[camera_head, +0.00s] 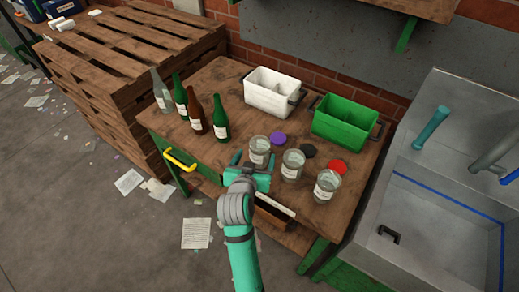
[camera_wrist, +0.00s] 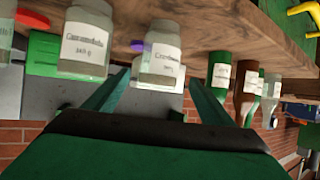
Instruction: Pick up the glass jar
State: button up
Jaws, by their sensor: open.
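Three labelled glass jars stand in a row near the front edge of the wooden table: the left jar (camera_head: 260,149), the middle jar (camera_head: 292,165) and the right jar (camera_head: 327,186). My gripper (camera_head: 251,165) is open and empty at the table's front edge, just before the left jar. The wrist view is upside down; there the left jar (camera_wrist: 162,55) lies ahead, between the lines of the two open fingers. The middle jar (camera_wrist: 86,40) is beside it, and the right jar (camera_wrist: 5,30) is cut off by the frame. Contact with the left jar is not visible.
Purple (camera_head: 278,138), black (camera_head: 308,151) and red (camera_head: 337,167) lids lie behind the jars. Several bottles (camera_head: 195,113) stand at left. A white bin (camera_head: 270,104) and a green bin (camera_head: 343,131) stand at the back. A sink (camera_head: 440,215) is at right.

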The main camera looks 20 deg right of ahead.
aim_at(261, 143)
jog(key=shift+w+d, duration=0.2)
jog(key=shift+w, duration=0.15)
jog(key=shift+x, duration=5.1)
jog(key=shift+d, duration=0.1)
jog(key=shift+r, duration=0.1)
jog(key=c, duration=1.3)
jog(key=shift+s+d, duration=0.1)
